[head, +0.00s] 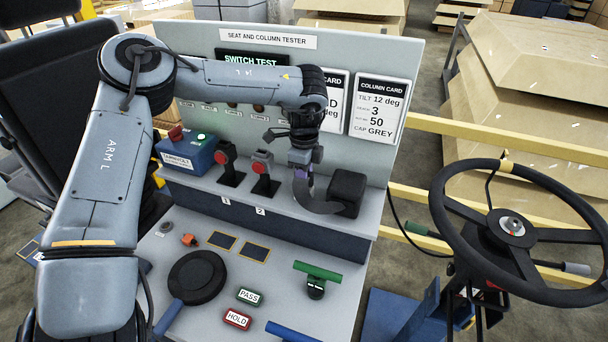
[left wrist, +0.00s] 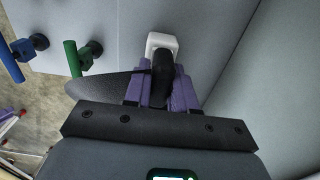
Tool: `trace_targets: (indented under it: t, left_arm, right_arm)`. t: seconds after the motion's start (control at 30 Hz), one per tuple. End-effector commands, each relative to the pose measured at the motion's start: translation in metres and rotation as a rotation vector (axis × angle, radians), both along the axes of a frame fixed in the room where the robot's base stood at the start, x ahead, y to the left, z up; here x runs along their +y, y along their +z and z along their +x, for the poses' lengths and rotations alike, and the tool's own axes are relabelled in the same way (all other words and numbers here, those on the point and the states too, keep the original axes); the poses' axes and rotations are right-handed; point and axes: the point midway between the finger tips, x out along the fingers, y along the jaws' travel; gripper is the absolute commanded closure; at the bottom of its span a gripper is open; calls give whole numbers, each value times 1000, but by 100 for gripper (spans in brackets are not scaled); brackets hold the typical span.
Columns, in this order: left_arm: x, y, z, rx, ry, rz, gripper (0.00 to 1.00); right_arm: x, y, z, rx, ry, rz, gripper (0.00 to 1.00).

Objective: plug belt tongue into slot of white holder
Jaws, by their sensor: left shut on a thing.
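My left gripper (head: 303,182) is at the right part of the tester's shelf, and its purple fingers (left wrist: 162,90) show in the left wrist view. They are shut on the black belt tongue (left wrist: 162,66). The white holder (left wrist: 160,41) is straight ahead of the fingers. The tongue's far end overlaps the holder's near edge in that view; I cannot tell whether it is in the slot. The dark belt strap (head: 320,206) runs from the gripper to a black box (head: 348,190). The holder is hidden behind the gripper in the head view. My right gripper is not in view.
A green T-handle (head: 317,270), a round black pad (head: 197,277) and PASS (head: 248,297) and HOLD (head: 237,319) buttons are on the lower panel. A steering wheel (head: 513,228) stands right.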

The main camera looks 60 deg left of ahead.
Motion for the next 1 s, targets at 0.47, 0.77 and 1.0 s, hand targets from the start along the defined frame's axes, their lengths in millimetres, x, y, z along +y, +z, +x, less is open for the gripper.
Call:
trace_targets:
  t: [0.47,0.77,1.0]
  left_arm:
    - [0,-1,0,0,0,0,45]
    - [0,18,1,-3,-1,3,45]
    - [0,59,1,-4,1,2,45]
  right_arm:
    - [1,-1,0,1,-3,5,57]
    - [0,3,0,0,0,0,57]
    - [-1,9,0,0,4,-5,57]
